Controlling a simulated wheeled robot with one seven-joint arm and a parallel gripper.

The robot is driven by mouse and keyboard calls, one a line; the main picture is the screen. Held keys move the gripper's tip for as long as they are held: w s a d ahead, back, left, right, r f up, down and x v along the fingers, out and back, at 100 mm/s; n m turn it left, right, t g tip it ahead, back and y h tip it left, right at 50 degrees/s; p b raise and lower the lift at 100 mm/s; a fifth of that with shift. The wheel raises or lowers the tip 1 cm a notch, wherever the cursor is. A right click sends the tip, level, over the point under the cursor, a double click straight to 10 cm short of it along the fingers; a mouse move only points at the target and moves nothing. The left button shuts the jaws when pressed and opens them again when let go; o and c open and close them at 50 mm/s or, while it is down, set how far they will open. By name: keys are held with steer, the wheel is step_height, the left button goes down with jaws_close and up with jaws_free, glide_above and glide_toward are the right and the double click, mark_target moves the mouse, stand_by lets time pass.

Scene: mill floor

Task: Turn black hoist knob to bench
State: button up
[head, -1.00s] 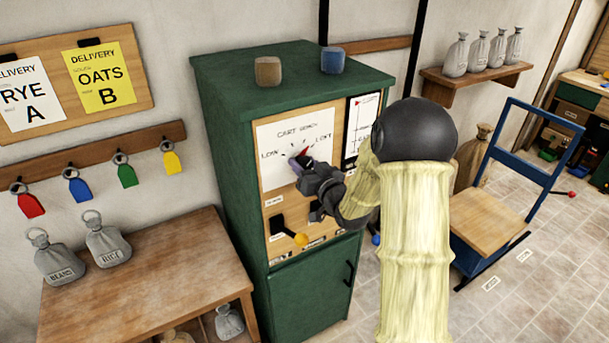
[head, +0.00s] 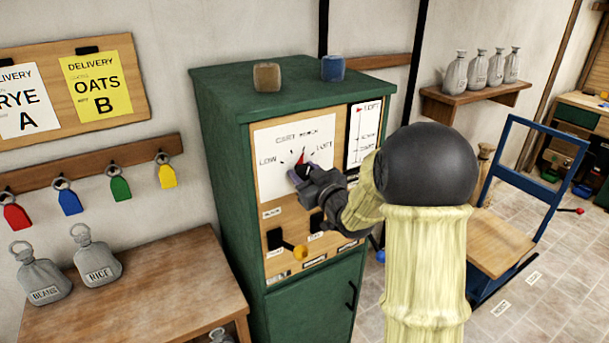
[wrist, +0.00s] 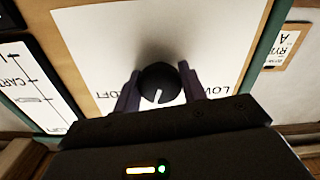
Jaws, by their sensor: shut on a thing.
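The black hoist knob (wrist: 158,84) sits on a white dial card (wrist: 104,44) on the green cabinet's front. In the wrist view its white mark points down the picture, between the upside-down words LOFT and LOW. My gripper (wrist: 158,92) is shut on the knob, with one purple finger on each side of it. In the head view my gripper (head: 302,172) reaches the dial from the right. It covers most of the knob and part of the dial there. A small red mark shows just above the fingers. The words LOW and LOFT stand left and right of the dial.
Below the dial is a yellow-knobbed lever (head: 300,252). A narrow chart (head: 362,135) hangs right of the dial. Two small blocks, brown (head: 267,77) and blue (head: 332,67), stand on the cabinet top (head: 300,85). A wooden table (head: 150,290) with grey sacks is at left.

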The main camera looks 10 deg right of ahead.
steer(key=o, duration=1)
steer(key=shift+c, duration=0.2)
steer(key=b+v, duration=0.4)
steer(key=v, duration=1.3)
steer(key=shift+s, duration=0.25)
